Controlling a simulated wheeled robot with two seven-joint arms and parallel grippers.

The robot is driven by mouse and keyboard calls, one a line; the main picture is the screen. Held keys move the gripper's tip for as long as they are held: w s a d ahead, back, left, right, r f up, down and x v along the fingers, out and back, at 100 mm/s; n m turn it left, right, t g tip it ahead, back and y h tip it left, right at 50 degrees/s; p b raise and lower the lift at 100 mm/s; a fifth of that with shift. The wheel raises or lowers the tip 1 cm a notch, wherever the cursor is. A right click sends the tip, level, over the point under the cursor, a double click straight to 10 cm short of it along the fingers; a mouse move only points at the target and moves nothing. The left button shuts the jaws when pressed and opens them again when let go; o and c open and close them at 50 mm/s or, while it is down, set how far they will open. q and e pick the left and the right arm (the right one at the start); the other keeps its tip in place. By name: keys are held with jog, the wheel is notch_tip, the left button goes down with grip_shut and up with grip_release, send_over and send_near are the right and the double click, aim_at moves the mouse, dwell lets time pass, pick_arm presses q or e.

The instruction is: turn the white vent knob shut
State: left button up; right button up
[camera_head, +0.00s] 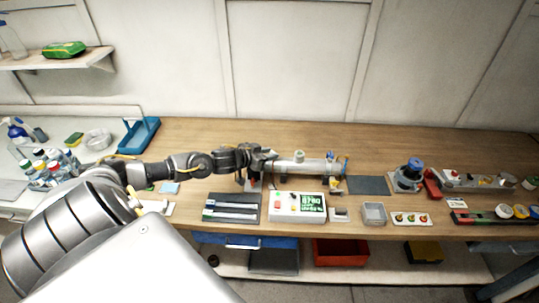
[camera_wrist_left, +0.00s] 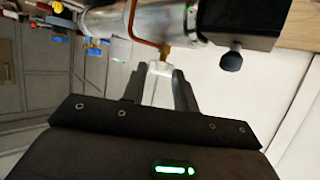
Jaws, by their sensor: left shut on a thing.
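The white vent knob (camera_wrist_left: 159,68) sits at the end of a brass fitting and copper pipe beside the silver reactor tube, in the left wrist view. My left gripper (camera_wrist_left: 160,76) has its two fingers on either side of the knob and is shut on it. In the head view my left gripper (camera_head: 266,156) is at the left end of the horizontal reactor tube (camera_head: 312,167), and it hides the knob there. My right gripper is in neither view.
A black knob (camera_wrist_left: 231,61) on a dark block is close to the right of the fingers. In front of the tube are a white controller with a green display (camera_head: 297,206) and a dark tray (camera_head: 232,208). A grey mat (camera_head: 367,185) lies clear to the right.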

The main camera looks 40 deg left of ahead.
pick_arm(q)
jog(key=shift+w+a+f+m+h+b, duration=0.15)
jog(key=shift+m+h+b, duration=0.15)
jog(key=shift+m+h, duration=0.2)
jog(key=shift+s+a+f+m+h+b, duration=0.15)
jog(key=shift+m+h+b, duration=0.1)
jog(key=shift+m+h, duration=0.25)
jog(key=m+g+h+b, duration=0.1)
jog(key=h+b, duration=0.1)
jog(key=m+g+h+b, duration=0.1)
jog(key=m+b, duration=0.1)
jog(key=b, duration=0.1)
jog(key=w+a+m+g+h+b, duration=0.1)
jog(key=m+h+b, duration=0.1)
jog(key=b, duration=0.1)
jog(key=shift+r+g+h, duration=0.1)
jog(key=shift+g+h, duration=0.2)
jog(key=shift+r+m+g+h+b, duration=0.25)
jog(key=shift+m+g+h+b, duration=0.55)
jog(key=shift+b, duration=0.8)
jog(key=o, duration=1)
